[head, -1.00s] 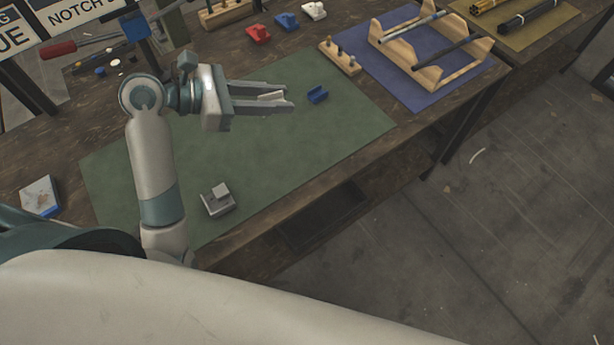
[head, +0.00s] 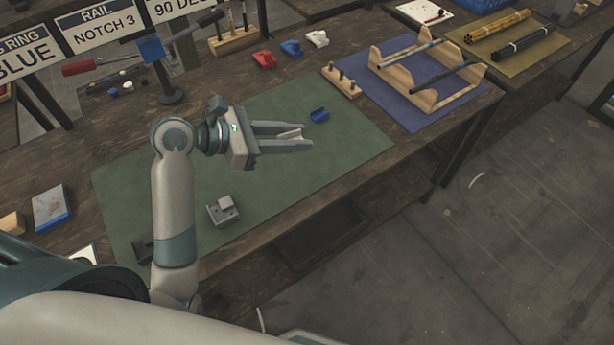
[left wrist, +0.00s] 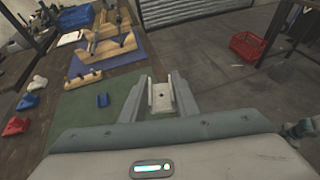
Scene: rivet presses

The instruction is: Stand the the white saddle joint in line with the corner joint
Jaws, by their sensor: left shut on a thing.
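My left gripper (head: 308,137) is shut on a pale, whitish channel-shaped piece, which looks like the white saddle joint (head: 291,133). It holds the piece above the green mat. In the left wrist view the white saddle joint (left wrist: 161,98) sits between the two fingers, with a dark hole in its face. A grey block with a raised step (head: 224,210), possibly the corner joint, stands on the mat nearer me. A small blue channel piece (head: 319,115) lies on the mat just beyond the fingertips. My right gripper is not seen.
The green mat (head: 340,150) is mostly clear. Red (head: 264,59), blue (head: 291,48) and white (head: 317,39) pieces lie behind it. A wooden rack with rods (head: 430,98) stands on a blue mat to the right. A dark stand (head: 171,94) is at the back left.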

